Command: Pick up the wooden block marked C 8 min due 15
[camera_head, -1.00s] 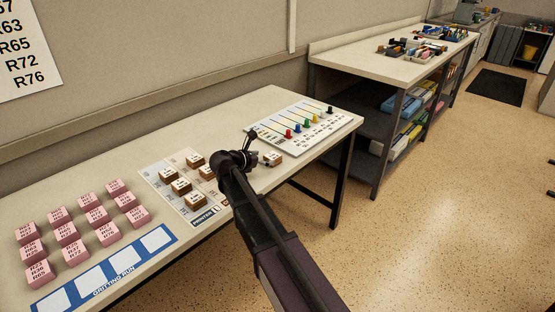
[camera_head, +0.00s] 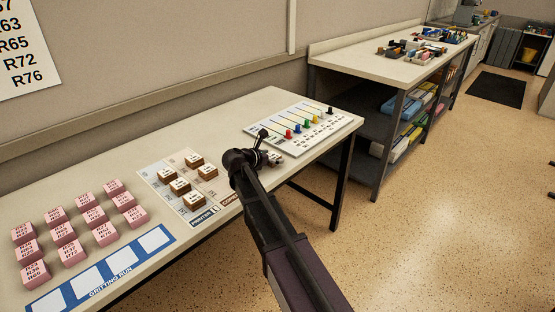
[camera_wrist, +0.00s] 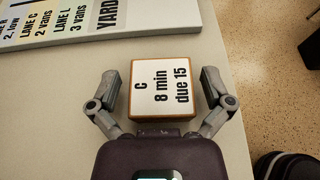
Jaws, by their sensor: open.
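The wooden block marked C 8 min due 15 (camera_wrist: 163,90) lies on the pale table, label up, in the wrist view. My gripper (camera_wrist: 162,88) is open, with one finger on each side of the block and a gap at each side. In the head view my gripper (camera_head: 262,158) is over the table's right part, and the block (camera_head: 276,158) is mostly hidden behind it.
A white board with coloured pegs (camera_head: 300,128) lies just beyond the block; its edge also shows in the wrist view (camera_wrist: 90,28). Several wooden blocks stand on a printed sheet (camera_head: 152,178) to the left. Pink blocks (camera_head: 95,215) stand farther left. The table's front edge is close.

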